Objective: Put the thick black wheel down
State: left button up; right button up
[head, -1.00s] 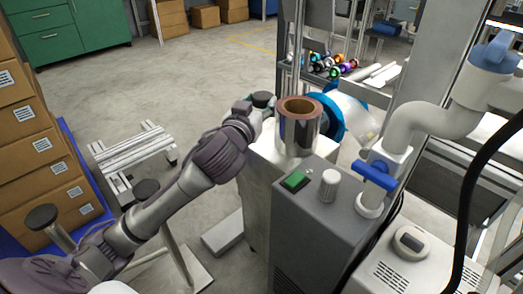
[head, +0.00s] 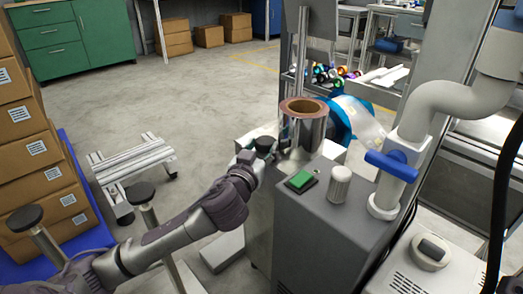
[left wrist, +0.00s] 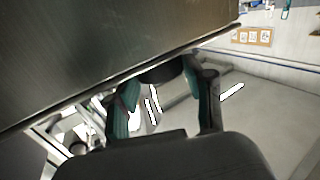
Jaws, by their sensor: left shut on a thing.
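My left gripper (head: 259,150) is at the near left side of a shiny silver film reel with a brown core (head: 304,130), which stands by the grey machine. The fingers are small and partly hidden in the head view. A dark, thick, round thing, which looks like the black wheel (head: 265,143), is at the fingertips. In the left wrist view the gripper (left wrist: 165,100) has a finger on each side of this black wheel (left wrist: 160,76), just under a big dark metal surface (left wrist: 100,60). The wheel's upper part is hidden there. My right gripper does not show.
The grey machine (head: 325,220) with a green button (head: 300,181) and white knob stands right of my arm. Stacked cartons (head: 30,150) are at the left. Black-topped posts (head: 143,193) and a low metal frame (head: 135,165) stand near the arm. Open floor (head: 200,85) lies beyond.

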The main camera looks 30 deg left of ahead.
pick_arm(q)
jog(key=shift+f, duration=0.2)
jog(key=o, duration=1)
jog(key=shift+c, duration=0.2)
